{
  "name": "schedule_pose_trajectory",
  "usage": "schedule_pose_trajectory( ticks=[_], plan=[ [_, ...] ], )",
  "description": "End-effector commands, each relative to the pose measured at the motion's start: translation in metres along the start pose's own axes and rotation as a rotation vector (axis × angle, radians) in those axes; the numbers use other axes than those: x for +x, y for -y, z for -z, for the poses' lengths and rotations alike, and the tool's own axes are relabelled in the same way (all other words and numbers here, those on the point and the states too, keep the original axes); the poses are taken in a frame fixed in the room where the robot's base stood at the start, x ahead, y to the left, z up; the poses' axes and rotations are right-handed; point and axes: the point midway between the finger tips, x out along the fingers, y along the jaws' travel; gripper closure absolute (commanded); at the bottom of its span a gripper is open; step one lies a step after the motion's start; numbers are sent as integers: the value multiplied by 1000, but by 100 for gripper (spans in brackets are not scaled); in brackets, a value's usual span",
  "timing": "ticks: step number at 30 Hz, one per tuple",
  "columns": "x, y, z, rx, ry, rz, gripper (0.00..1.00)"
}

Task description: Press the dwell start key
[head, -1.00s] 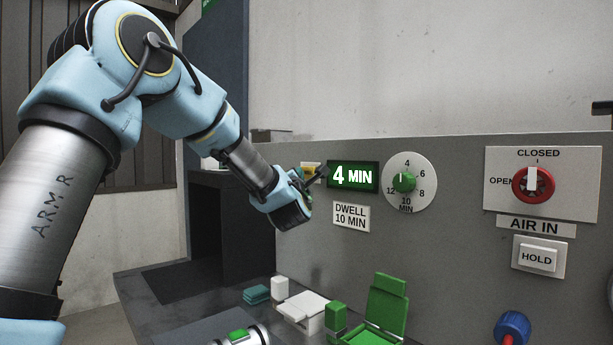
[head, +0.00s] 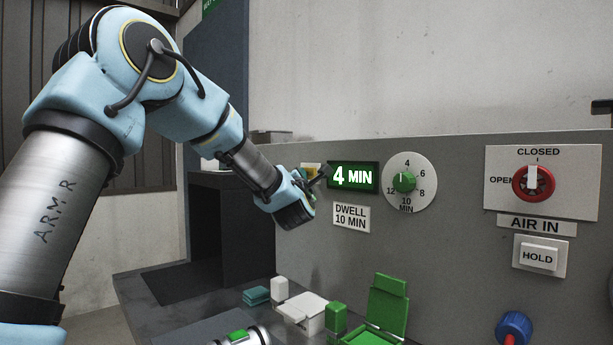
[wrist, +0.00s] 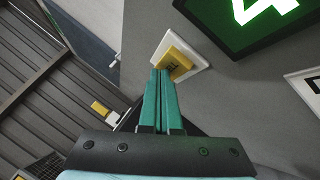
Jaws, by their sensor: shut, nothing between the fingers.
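A yellow key (wrist: 179,60) on a white square plate (wrist: 198,76) is mounted on the grey panel, just left of the lit display. Its small marking is too blurred to read. In the head view the yellow key (head: 309,166) is partly hidden behind my gripper. My gripper (wrist: 162,73) is shut and empty, its teal fingers pointing at the panel. The fingertips overlap the key's lower left edge in the wrist view; I cannot tell whether they touch it. In the head view my gripper (head: 322,174) is beside the display's left edge.
The green display (head: 353,177) reads 4 MIN. A dial (head: 404,182) is right of it, and a DWELL 10 MIN label (head: 351,217) is below. A red valve knob (head: 534,182) and HOLD key (head: 539,256) are farther right. A green open case (head: 386,305) stands on the bench below.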

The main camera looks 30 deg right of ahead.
Motion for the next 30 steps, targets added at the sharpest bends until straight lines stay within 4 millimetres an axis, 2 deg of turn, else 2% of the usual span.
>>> schedule_pose_trajectory(
  ticks=[14, 30],
  plan=[
    [0, 1, 0, 0, 1, 0, 100],
    [-10, -7, 7, -1, 0, 0, 100]
  ],
)
